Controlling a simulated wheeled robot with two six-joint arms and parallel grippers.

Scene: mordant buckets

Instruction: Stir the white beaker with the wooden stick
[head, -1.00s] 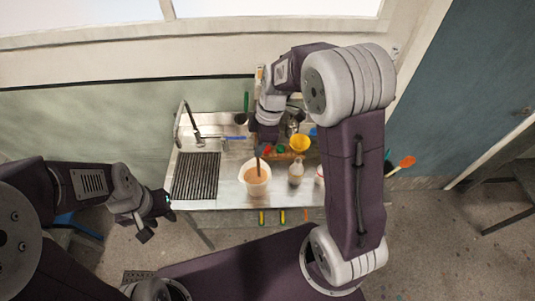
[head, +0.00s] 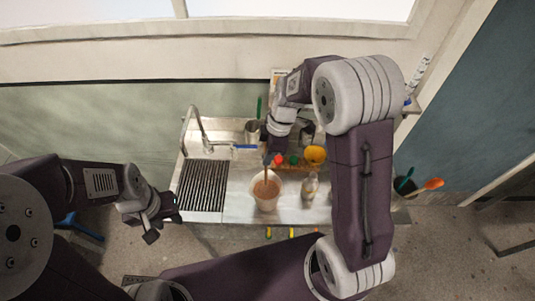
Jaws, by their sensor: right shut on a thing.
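The white beaker (head: 267,203) stands on the metal sink counter, right of the ribbed drainer, with brown liquid inside. The wooden stick (head: 266,174) stands nearly upright with its lower end in the liquid. My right gripper (head: 269,159) is above the beaker, shut on the stick's upper part; its fingers are small and partly hidden by the arm. My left gripper (head: 163,218) hangs left of the counter, away from the beaker, with its fingers apart and nothing between them.
A clear bottle (head: 310,187) stands right of the beaker, close to my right forearm. A yellow funnel (head: 315,155) and small red and green items sit behind. The tap (head: 195,128) and ribbed drainer (head: 202,187) are at left. A pot of utensils (head: 405,186) is at right.

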